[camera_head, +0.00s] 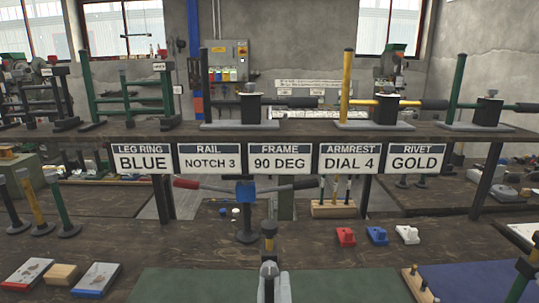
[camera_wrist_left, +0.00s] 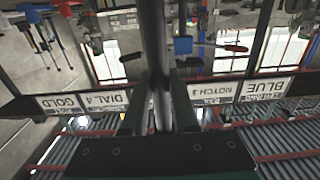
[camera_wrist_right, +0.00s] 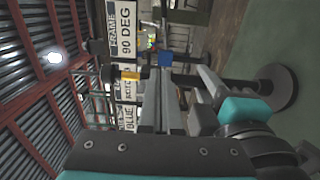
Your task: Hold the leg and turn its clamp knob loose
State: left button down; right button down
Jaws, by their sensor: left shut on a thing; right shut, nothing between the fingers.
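A dark upright leg with a yellow band (camera_head: 268,244) near its top stands at the bottom centre of the head view. In the right wrist view its yellow band (camera_wrist_right: 130,76) and dark round foot (camera_wrist_right: 281,86) show. My left gripper (camera_wrist_left: 161,90) is shut on the dark leg shaft (camera_wrist_left: 152,35). My right gripper (camera_head: 270,272) is shut and empty in front of the leg; its fingers (camera_wrist_right: 162,85) cross part of the leg in the right wrist view. The clamp knob is not clearly distinguishable; grey fingers hide the leg below the band.
A blue clamp (camera_head: 245,190) with long side handles stands behind the leg. A sign row (camera_head: 259,160) hangs from the shelf beyond. A green mat (camera_head: 190,285) lies in front.

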jog(key=shift+a+r, duration=0.2)
jog(key=shift+a, duration=0.2)
dwell(0.3)
jog(key=shift+r, duration=0.1)
jog(key=shift+r, duration=0.65)
jog(key=shift+a+r, duration=0.1)
jog(key=shift+r, duration=0.25)
dwell(0.3)
jog(key=s+d, duration=0.1)
jog(key=s, duration=0.5)
dwell(0.4)
